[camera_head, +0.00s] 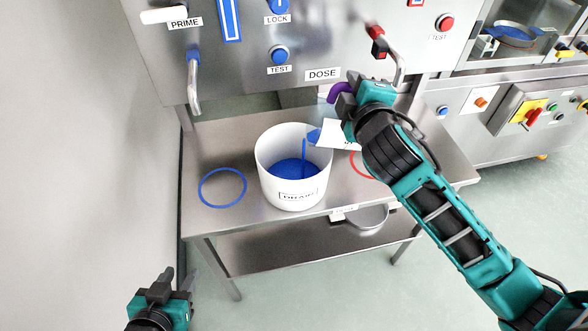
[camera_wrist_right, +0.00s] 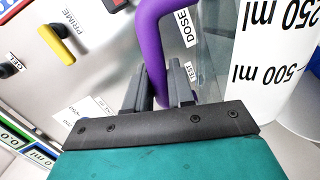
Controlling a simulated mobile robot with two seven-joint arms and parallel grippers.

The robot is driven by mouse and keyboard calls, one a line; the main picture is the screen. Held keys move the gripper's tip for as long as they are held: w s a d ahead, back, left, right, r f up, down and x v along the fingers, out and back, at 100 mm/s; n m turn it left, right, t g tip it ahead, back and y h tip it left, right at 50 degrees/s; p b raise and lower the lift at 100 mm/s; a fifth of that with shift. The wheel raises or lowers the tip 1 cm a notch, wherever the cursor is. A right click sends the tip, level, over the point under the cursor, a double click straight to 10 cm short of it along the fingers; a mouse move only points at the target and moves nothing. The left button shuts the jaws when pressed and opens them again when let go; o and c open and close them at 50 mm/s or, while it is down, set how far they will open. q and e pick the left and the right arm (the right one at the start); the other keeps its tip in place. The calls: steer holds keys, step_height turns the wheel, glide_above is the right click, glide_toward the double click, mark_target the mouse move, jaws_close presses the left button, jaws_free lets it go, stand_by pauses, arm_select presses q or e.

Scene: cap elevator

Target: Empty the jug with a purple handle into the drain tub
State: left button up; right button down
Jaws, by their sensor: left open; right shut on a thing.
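The white drain tub (camera_head: 270,182) stands on the steel table, with blue liquid (camera_head: 290,170) inside. My right gripper (camera_head: 347,100) is shut on the purple handle (camera_head: 338,91) of the white jug (camera_head: 338,135). The handle between the fingers shows in the right wrist view (camera_wrist_right: 150,50), beside the jug's marked wall (camera_wrist_right: 270,75). The jug is tipped sideways above the tub's right rim. Blue liquid at its mouth (camera_head: 314,136) falls in a thin stream (camera_head: 304,157) into the tub. My left gripper (camera_head: 180,278) is open and empty at the lower left, away from the table.
A blue ring (camera_head: 222,187) lies left of the tub and a red ring (camera_head: 365,165), partly hidden, lies right of it. Two spouts (camera_head: 193,85) (camera_head: 398,70) hang from the dispenser panel (camera_head: 240,72). A metal bowl (camera_head: 368,217) is on the lower shelf.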

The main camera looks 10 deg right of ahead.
mark_target(339, 83)
steer(key=shift+r, duration=0.1)
steer(key=shift+w+a+r+n, duration=0.1)
steer(key=shift+a+r+n, duration=0.2)
steer(key=shift+a, duration=0.15)
steer(key=shift+a+r+n, duration=0.15)
steer(key=shift+a+n, duration=0.15)
steer(key=shift+a, duration=0.3)
stand_by(0.4)
steer(key=shift+w+a+r+n+h, duration=0.1)
steer(key=shift+a+r+n+h, duration=0.1)
steer(key=shift+a+n+h, duration=0.1)
steer(key=shift+a, duration=0.1)
